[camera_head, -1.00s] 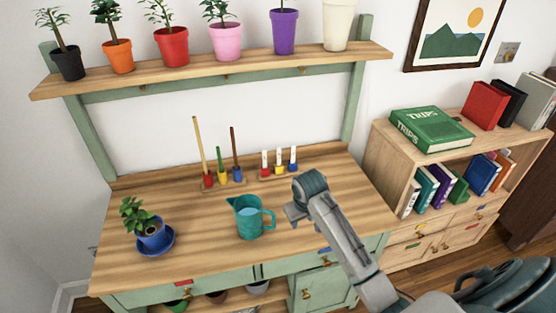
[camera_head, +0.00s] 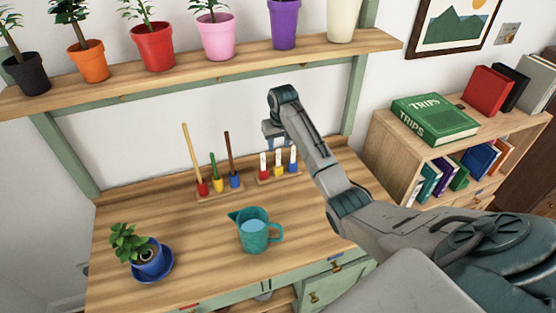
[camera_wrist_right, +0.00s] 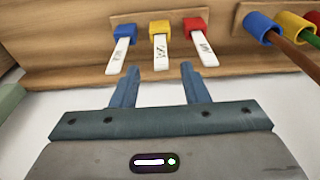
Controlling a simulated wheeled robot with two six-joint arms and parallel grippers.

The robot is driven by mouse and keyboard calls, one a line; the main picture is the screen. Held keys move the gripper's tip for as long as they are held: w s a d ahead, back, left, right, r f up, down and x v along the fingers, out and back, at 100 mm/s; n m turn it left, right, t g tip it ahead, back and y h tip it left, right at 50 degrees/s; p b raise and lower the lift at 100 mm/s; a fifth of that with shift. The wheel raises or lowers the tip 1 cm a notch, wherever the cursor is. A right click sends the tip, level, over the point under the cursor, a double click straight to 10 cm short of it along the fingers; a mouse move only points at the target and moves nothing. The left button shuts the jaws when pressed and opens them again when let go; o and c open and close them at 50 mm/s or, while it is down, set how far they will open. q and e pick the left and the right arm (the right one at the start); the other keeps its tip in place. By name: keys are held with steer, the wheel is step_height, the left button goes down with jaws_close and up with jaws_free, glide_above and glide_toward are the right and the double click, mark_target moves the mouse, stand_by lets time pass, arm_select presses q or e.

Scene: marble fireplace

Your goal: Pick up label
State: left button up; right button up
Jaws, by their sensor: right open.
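Three white labels stand in a small wooden holder at the back of the workbench, with red, yellow and blue ends: the red label (camera_head: 263,164), the yellow label (camera_head: 278,160) and the blue label (camera_head: 293,156). In the right wrist view the blue label (camera_wrist_right: 121,54), yellow label (camera_wrist_right: 161,52) and red label (camera_wrist_right: 204,48) appear beyond my fingertips. My right gripper (camera_head: 273,139) is open and empty, above the labels; its fingers also show in the right wrist view (camera_wrist_right: 157,70), apart from the labels. My left gripper is not in view.
A teal watering jug (camera_head: 255,235) stands mid-bench. A potted plant on a blue saucer (camera_head: 155,268) is at the left. Upright tools in a wooden holder (camera_head: 218,190) stand left of the labels. A shelf (camera_head: 200,72) with several pots hangs above.

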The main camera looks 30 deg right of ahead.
mark_target(278, 156)
steer(key=f+p, duration=0.2)
steer(key=f, duration=0.3)
steer(key=shift+w, duration=0.2)
steer(key=shift+f, duration=0.4)
steer(key=shift+w+f, duration=0.15)
steer(key=shift+c, duration=0.2)
steer(key=c, duration=0.7)
jaws_close()
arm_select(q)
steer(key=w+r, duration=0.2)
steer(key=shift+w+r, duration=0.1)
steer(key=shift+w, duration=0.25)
